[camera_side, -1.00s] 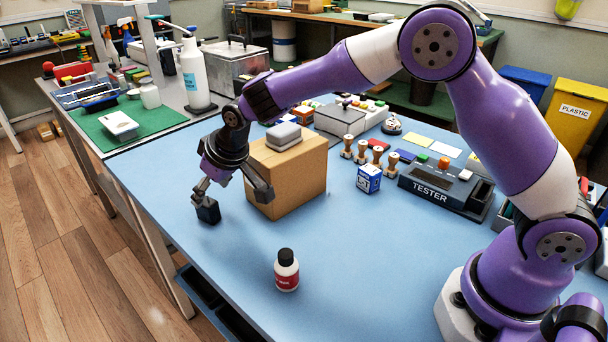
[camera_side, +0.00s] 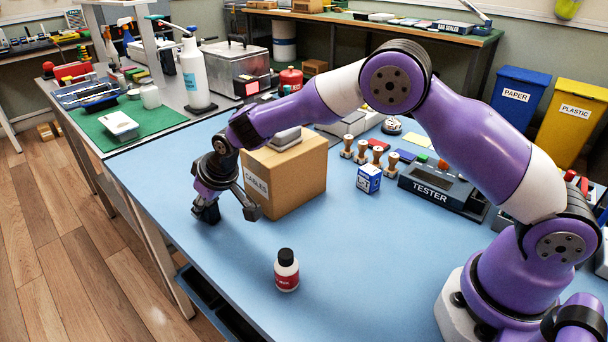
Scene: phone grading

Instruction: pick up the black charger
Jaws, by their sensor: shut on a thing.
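The black charger (camera_side: 208,215) is a small dark block near the left edge of the blue table. It is largely hidden by my gripper (camera_side: 212,205), which points down at it from above. My gripper is shut on the charger. The charger is low, at or very close to the table top; I cannot tell whether it touches.
A cardboard box marked CABLES (camera_side: 290,178) stands close to the right of my gripper, with a grey item (camera_side: 284,137) on top. A white bottle with a red label (camera_side: 286,270) stands in front. The tester (camera_side: 440,188) and stamps (camera_side: 362,152) are farther right.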

